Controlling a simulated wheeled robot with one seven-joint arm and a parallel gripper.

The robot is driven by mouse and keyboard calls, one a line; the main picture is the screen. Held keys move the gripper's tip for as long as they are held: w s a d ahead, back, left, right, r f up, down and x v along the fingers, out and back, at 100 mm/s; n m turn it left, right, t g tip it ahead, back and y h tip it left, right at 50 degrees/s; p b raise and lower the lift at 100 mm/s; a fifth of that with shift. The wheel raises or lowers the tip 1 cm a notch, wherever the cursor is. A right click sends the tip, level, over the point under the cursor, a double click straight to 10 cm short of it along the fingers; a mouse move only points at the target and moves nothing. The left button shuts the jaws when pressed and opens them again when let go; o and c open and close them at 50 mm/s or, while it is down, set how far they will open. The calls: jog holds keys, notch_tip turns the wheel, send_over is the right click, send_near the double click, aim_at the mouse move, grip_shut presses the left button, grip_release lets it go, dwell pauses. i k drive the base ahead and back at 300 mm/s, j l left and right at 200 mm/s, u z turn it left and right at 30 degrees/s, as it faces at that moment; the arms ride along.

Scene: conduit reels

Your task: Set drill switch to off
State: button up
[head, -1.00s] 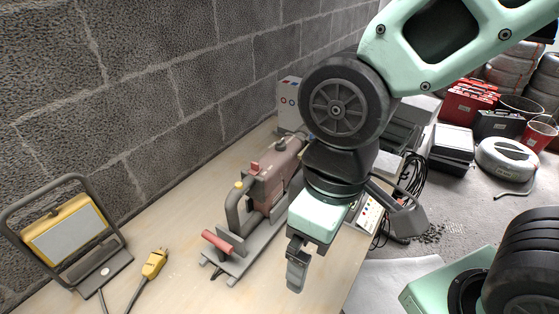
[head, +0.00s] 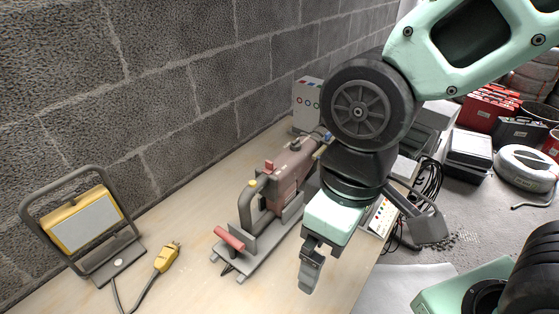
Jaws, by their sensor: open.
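The drill (head: 282,187) is a dull red machine with a grey handle, mounted on a grey base on the wooden bench. A red block (head: 268,166) and a yellow knob (head: 252,183) stick up from its top; I cannot tell which is the switch or how it is set. A red bar (head: 229,238) is at its near end. My gripper (head: 309,272) points down to the right of the drill, apart from it, open and empty. My arm hides the drill's far right part.
A yellow work lamp (head: 85,223) stands at the left of the bench (head: 200,265), with a yellow plug (head: 167,257) and cord beside it. A grey box with coloured buttons (head: 307,101) stands behind the drill. The block wall (head: 180,90) runs along the back.

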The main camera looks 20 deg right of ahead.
aim_at(269, 169)
jog(key=i+l+u, duration=0.1)
jog(key=u, duration=0.35)
jog(key=l+u, duration=0.25)
jog(key=u, duration=0.2)
jog(key=l+u, duration=0.2)
jog(key=u, duration=0.25)
